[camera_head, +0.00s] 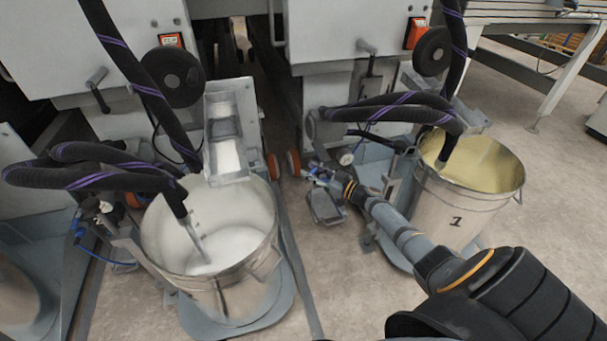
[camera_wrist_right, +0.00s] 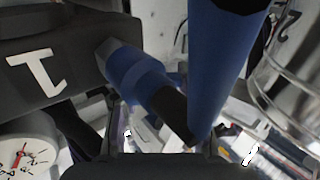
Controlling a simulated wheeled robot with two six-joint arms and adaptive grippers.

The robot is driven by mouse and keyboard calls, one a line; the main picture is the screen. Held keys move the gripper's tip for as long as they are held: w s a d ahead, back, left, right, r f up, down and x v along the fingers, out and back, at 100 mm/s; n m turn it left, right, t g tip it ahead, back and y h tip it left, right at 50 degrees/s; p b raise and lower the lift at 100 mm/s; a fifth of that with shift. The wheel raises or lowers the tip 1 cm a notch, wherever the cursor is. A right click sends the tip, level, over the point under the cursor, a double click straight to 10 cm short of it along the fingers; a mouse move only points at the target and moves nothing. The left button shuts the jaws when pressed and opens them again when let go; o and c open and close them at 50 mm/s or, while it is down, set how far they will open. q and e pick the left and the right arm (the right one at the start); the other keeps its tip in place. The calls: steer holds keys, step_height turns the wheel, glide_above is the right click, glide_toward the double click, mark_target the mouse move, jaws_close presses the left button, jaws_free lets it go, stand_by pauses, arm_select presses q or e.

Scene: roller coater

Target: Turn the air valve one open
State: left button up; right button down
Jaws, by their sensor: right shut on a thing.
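My right arm reaches in from the lower right of the head view. Its gripper (camera_head: 322,176) is small there, at the blue fittings of air valve one (camera_head: 314,170), between the two pails. In the right wrist view a black block marked 1 (camera_wrist_right: 45,80) and a blue fitting with a black end (camera_wrist_right: 140,80) are very close. The right gripper (camera_wrist_right: 165,150) is shut on the valve part between its fingers. The exact contact is partly hidden by the gripper body and a blue tube (camera_wrist_right: 217,60). My left gripper is not in view.
A pail marked 1 (camera_head: 455,212) with yellowish contents stands right of the valve. A pail of white liquid (camera_head: 225,290) stands left. A gauge (camera_head: 346,157) sits beside the valve, also in the wrist view (camera_wrist_right: 25,158). Black hoses (camera_head: 390,108) hang above. Floor in front is clear.

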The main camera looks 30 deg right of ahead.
steer(key=c, duration=0.8)
jaws_free()
steer(key=shift+s, duration=0.1)
steer(key=v, duration=1.1)
steer(key=shift+s, duration=0.35)
steer(key=shift+d, duration=0.15)
